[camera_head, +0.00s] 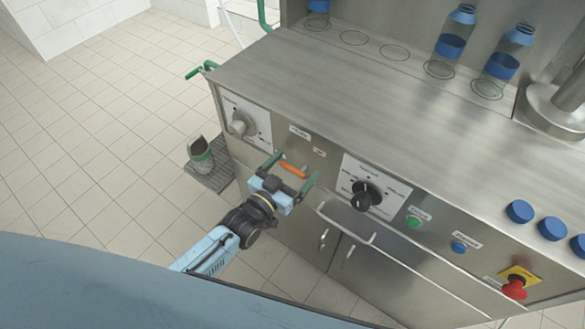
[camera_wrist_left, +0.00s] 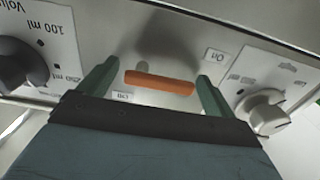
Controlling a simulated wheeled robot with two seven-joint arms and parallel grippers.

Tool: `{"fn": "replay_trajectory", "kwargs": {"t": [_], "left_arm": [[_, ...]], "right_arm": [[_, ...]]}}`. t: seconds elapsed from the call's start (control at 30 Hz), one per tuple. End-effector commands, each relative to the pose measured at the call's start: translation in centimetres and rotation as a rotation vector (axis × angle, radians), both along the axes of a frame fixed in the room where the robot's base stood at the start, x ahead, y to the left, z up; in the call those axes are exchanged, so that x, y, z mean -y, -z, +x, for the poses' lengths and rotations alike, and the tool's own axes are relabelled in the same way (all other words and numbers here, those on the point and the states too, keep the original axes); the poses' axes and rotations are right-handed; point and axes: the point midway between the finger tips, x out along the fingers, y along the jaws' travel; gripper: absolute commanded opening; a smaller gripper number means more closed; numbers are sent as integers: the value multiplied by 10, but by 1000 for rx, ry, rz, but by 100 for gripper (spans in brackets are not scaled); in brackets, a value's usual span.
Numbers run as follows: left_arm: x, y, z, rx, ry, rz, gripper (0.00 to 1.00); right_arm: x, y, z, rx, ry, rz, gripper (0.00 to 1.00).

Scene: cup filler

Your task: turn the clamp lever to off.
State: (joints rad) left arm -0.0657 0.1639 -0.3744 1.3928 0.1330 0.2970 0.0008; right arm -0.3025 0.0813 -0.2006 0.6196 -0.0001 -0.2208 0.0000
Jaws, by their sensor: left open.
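The clamp lever is an orange bar (camera_head: 293,170) on the machine's front panel, lying roughly along the panel. In the left wrist view the orange lever (camera_wrist_left: 160,80) lies nearly level, between small labels, one of which reads "On". My left gripper (camera_head: 293,172) is open, with one green finger at each end of the lever. In the left wrist view the fingers (camera_wrist_left: 156,85) stand apart on both sides of the lever, with small gaps visible. I cannot tell the exact depth between fingertips and panel. My right gripper does not show.
A grey knob (camera_head: 240,124) is left of the lever and a black selector knob (camera_head: 364,195) is right of it. A handle bar (camera_head: 345,222) sticks out below. Green (camera_head: 413,222) and blue (camera_head: 459,247) buttons and a red emergency stop (camera_head: 514,289) are farther right.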

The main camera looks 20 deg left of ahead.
Motion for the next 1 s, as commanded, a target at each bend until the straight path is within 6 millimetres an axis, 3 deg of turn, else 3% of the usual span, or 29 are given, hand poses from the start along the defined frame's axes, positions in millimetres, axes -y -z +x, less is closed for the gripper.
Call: {"fn": "replay_trajectory", "kwargs": {"t": [0.07, 0.4, 0.73, 1.0], "left_arm": [[0, 0, 0, 0, 0, 0, 91], [0, 0, 0, 0, 0, 0, 48], [0, -2, 0, 14, 0, 39, 46], [1, -6, -1, 71, -1, 196, 46]], "right_arm": [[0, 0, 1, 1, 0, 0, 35], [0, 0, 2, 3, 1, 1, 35], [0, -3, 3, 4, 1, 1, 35], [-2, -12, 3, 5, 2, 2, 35]]}}
